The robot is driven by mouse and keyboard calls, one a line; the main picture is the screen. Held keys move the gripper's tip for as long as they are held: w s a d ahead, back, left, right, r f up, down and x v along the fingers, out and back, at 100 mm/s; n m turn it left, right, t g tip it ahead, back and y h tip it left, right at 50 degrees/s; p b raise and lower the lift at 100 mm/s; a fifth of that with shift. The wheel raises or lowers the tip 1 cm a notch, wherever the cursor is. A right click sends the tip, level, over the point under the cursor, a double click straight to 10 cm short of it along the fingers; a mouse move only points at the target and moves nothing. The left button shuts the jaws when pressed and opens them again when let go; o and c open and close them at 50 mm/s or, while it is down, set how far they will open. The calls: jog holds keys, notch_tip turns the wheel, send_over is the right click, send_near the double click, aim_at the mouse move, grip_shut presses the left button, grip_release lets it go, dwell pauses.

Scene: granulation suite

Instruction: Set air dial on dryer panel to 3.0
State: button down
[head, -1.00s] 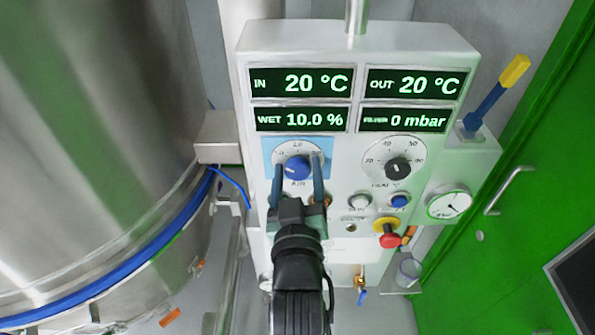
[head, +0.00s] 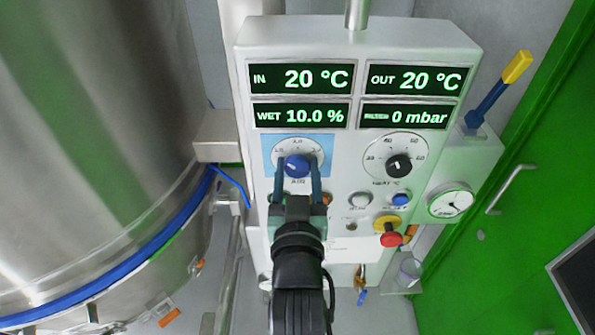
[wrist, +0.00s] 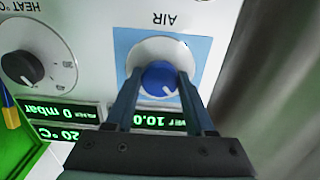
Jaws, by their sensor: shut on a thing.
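The blue air dial (head: 297,166) sits on a white round scale over a light blue square on the dryer panel (head: 340,240). In the head view the pointer mark is too small to read against the scale. My gripper (head: 297,170) is shut on the air dial, one finger on each side of the knob. In the wrist view the fingers (wrist: 158,92) flank the knob and hide part of the scale.
The black heat dial (head: 399,166) is just right of the air dial. Below it are a white button, a blue button (head: 401,199) and a red emergency knob (head: 391,239). Displays read 20 °C, 20 °C, 10.0 % and 0 mbar. A steel vessel (head: 100,130) stands at left.

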jog(key=m+b, duration=0.1)
jog(key=m, duration=0.4)
jog(key=shift+m, duration=0.3)
jog(key=m, duration=0.5)
jog(key=shift+b, duration=0.4)
jog(key=m, duration=0.5)
jog(key=shift+m, duration=0.4)
jog(key=shift+m+b, duration=0.35)
jog(key=shift+m, duration=1.85)
jog(key=shift+c, duration=1.3)
grip_release()
jog(key=shift+s, duration=0.1)
jog(key=s+b, duration=0.1)
jog(key=s, duration=1.1)
jog(key=shift+s+b, duration=0.35)
jog(key=shift+s, duration=0.05)
